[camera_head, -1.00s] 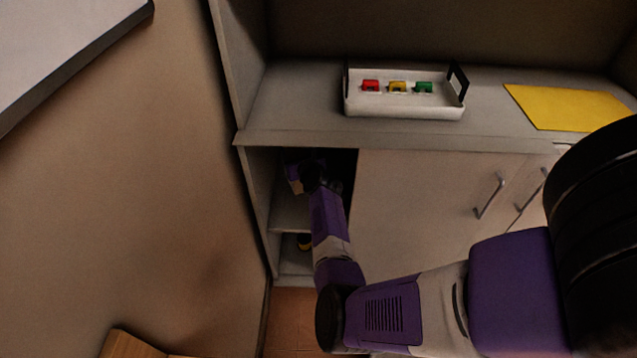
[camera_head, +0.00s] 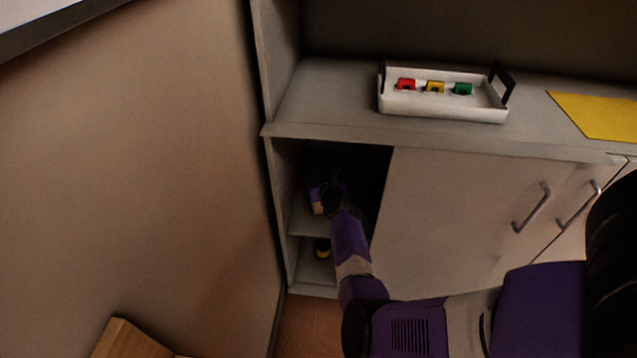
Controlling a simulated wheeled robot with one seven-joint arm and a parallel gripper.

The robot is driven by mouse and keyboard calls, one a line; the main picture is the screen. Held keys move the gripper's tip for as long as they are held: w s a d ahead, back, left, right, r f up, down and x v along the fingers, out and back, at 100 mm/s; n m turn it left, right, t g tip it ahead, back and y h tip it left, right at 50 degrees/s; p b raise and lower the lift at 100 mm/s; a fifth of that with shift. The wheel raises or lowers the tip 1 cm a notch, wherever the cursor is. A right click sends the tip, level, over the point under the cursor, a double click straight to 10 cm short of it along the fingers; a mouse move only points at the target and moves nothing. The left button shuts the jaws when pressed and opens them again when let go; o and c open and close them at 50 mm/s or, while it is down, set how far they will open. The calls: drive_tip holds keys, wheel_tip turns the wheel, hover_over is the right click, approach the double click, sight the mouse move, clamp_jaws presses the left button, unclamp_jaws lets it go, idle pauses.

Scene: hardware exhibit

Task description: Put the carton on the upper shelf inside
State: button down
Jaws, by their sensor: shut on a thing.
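The carton (camera_head: 317,206), a small box with a purple part and a pale tan part, is inside the open left bay of the cabinet. It is just above or on the upper shelf (camera_head: 301,223); I cannot tell whether it touches. My gripper (camera_head: 322,193) is inside the dark opening at the carton, shut on it. My wrist hides part of the carton, and the fingers are hard to make out in the shadow.
A white tray (camera_head: 445,109) with coloured pieces and a yellow sheet (camera_head: 598,117) lie on the counter. A wall (camera_head: 150,180) borders the left.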

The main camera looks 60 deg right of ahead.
drive_tip(key=shift+f, duration=0.15)
drive_tip(key=shift+c, duration=2.4)
unclamp_jaws()
